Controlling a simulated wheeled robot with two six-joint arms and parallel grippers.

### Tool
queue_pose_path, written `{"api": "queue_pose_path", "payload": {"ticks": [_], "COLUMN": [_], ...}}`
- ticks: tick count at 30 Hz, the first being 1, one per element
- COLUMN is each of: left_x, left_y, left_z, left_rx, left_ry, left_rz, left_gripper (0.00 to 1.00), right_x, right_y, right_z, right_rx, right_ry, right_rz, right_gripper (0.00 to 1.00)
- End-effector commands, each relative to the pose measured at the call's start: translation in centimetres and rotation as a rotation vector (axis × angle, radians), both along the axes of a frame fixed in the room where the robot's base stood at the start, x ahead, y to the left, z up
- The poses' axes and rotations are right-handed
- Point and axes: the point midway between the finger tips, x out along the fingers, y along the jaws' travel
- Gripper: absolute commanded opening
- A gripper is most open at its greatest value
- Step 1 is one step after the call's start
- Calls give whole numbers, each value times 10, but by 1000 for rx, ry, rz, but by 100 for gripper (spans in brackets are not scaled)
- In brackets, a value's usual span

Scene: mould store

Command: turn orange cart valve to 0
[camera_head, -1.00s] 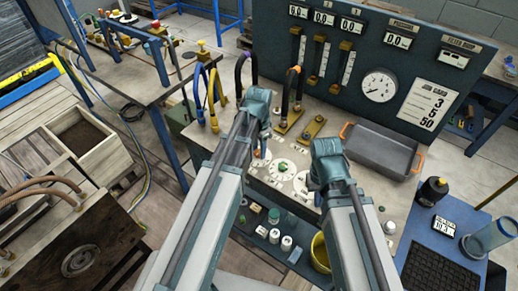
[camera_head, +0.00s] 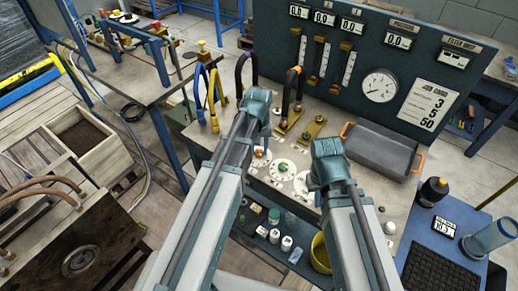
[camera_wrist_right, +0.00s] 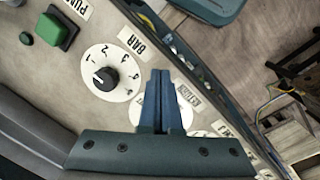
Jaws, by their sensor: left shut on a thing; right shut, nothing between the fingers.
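The white valve dial with an orange-red knob (camera_head: 259,153) is on the bench-top panel, at the left end of a short row of dials. My left gripper (camera_head: 262,146) reaches down onto this knob and is shut on it. My own wrist and fingers hide most of the knob and part of its scale, so its setting is not readable. My right gripper (camera_head: 318,188) hangs over the panel's right part, apart from the orange knob. In the right wrist view its fingers (camera_wrist_right: 161,85) are shut and empty, beside a white dial with a black knob (camera_wrist_right: 103,78).
A grey tray (camera_head: 380,150) with orange handles stands to the right. Hoses and brass fittings (camera_head: 290,117) stand behind. A green button (camera_wrist_right: 55,28) shows in the right wrist view.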

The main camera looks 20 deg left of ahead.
Motion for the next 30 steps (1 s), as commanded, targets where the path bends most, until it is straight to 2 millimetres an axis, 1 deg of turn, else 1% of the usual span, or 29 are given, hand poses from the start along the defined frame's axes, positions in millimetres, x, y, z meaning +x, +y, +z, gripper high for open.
{"api": "queue_pose_path", "payload": {"ticks": [6,15,21,30], "left_x": [0,0,0,0], "left_y": [0,0,1,1], "left_z": [0,0,0,0], "left_rx": [0,0,0,0], "left_ry": [0,0,0,0], "left_rz": [189,382,455,493], "left_gripper": [0,0,0,0], "right_x": [0,0,0,0], "right_y": [0,0,0,0], "right_z": [0,0,0,0], "right_rx": [0,0,0,0], "right_ry": [0,0,0,0], "right_rz": [0,0,0,0], "right_gripper": [0,0,0,0]}}
